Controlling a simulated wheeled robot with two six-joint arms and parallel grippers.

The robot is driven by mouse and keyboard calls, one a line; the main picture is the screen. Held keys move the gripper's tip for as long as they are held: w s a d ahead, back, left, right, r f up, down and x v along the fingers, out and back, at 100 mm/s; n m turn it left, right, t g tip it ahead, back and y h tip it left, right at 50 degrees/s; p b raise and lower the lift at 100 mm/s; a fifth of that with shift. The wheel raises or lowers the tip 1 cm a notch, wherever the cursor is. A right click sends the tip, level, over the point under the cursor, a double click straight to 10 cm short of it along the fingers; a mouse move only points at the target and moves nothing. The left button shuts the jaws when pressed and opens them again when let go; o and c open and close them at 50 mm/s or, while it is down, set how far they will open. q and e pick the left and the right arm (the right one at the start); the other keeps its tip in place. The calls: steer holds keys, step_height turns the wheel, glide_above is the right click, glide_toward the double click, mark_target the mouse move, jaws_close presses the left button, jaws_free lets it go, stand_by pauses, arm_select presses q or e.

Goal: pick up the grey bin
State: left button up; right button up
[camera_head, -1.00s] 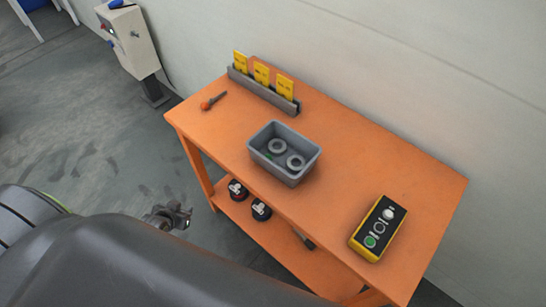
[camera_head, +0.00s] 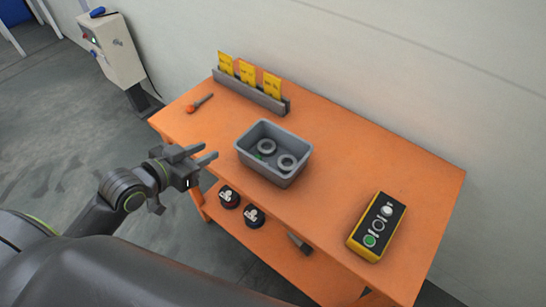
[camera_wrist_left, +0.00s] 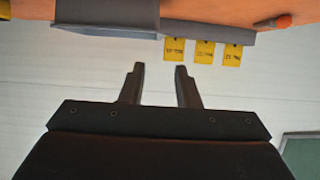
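The grey bin (camera_head: 274,172) stands upright on the orange table (camera_head: 340,180), near its front edge. Two grey rings (camera_head: 277,154) and a small green item lie inside it. My left gripper (camera_head: 207,156) is open and empty, to the left of the bin and apart from it, with its fingers pointing toward the table. In the left wrist view the open fingers (camera_wrist_left: 160,70) show below the bin's grey wall (camera_wrist_left: 108,14), which is at the top of that upside-down picture. My right gripper is not in view.
A grey rack with yellow cards (camera_head: 252,92) stands behind the bin. An orange-handled screwdriver (camera_head: 198,104) lies at the table's left. A yellow button box (camera_head: 377,228) sits at the right. Black round items (camera_head: 229,197) are on the lower shelf. A wall runs behind.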

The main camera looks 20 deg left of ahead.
arm_select(q)
glide_toward(245, 135)
steer(key=x, duration=0.4)
steer(key=shift+w+a, duration=0.1)
steer(key=shift+w, duration=0.35)
steer(key=shift+f+p+x, duration=0.15)
steer(key=shift+p+x, duration=0.15)
steer(key=shift+x, duration=1.1)
steer(key=shift+f+p+x, duration=0.1)
steer(key=shift+p+x, duration=0.15)
steer(key=shift+x, duration=1.2)
steer(key=shift+s, duration=0.2)
jaws_close()
steer(key=shift+r, duration=0.2)
